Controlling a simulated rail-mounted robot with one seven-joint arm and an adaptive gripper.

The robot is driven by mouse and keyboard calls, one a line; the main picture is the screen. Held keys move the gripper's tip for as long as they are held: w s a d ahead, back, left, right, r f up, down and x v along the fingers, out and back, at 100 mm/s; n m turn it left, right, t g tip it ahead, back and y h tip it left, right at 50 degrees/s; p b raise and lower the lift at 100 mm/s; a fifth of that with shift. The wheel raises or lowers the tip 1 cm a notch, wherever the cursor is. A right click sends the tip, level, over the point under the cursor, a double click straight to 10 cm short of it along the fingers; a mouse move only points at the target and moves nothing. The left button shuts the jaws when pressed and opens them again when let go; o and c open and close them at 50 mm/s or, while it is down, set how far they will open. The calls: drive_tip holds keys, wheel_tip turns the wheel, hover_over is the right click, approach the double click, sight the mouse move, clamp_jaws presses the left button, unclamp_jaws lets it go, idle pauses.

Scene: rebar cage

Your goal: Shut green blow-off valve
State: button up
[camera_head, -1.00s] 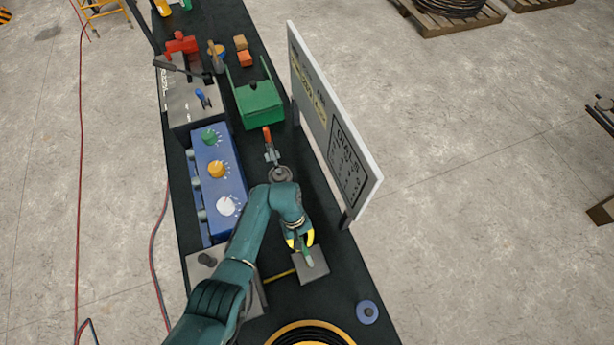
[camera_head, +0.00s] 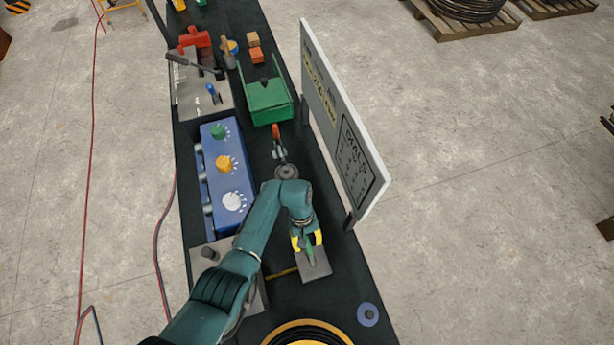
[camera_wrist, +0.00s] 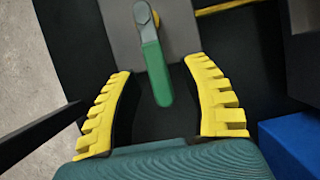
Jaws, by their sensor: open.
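The green blow-off valve handle (camera_wrist: 157,72) is a short green-sleeved lever on a metal arm. The arm is fixed by a bolt to a grey plate (camera_wrist: 181,28). In the wrist view the handle points down toward my palm and lies between my yellow fingers. My gripper (camera_wrist: 159,67) is open, with a gap on each side of the handle. In the head view my gripper (camera_head: 307,241) is over the grey plate (camera_head: 318,270), with the green handle (camera_head: 311,256) partly hidden by the fingers.
A white sign board (camera_head: 345,130) stands along the bench's right edge, near my wrist. A blue panel with several knobs (camera_head: 227,183) is to the left. A green box (camera_head: 270,104) and an orange-handled lever (camera_head: 277,141) lie beyond. A cable coil (camera_head: 305,334) is at the front.

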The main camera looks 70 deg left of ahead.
drive_tip(key=v, duration=1.2)
drive_tip(key=shift+r, duration=0.1)
